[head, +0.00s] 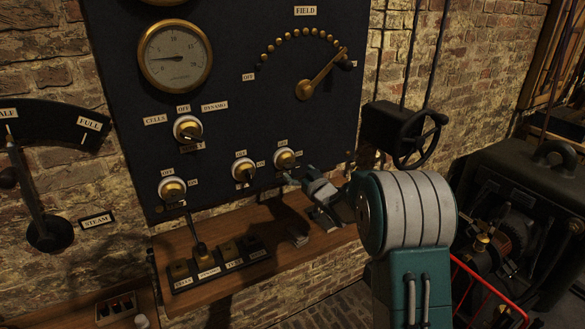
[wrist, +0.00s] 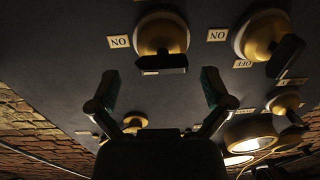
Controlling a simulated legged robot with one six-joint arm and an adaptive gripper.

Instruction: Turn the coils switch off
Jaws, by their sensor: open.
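No label reading "coils" is legible in either view. Three small rotary switches with white bases and brass knobs sit low on the dark panel: left (head: 172,190), middle (head: 243,170) and right (head: 284,158), each with OFF and ON plates. My gripper (head: 292,177) is just below the right switch and partly covers its surroundings. In the wrist view my gripper (wrist: 160,92) is open and empty. Beyond its fingers, what looks like the right switch (wrist: 160,36) shows a dark handle lying crosswise, apart from the fingers. What looks like the middle switch (wrist: 268,35) is beside it.
A cells/dynamo selector (head: 187,128), a gauge (head: 174,56) and the field lever (head: 320,75) are higher on the panel. A wooden shelf (head: 222,232) below holds a lever and a row of labelled pieces. A black handwheel (head: 420,140) stands to the right.

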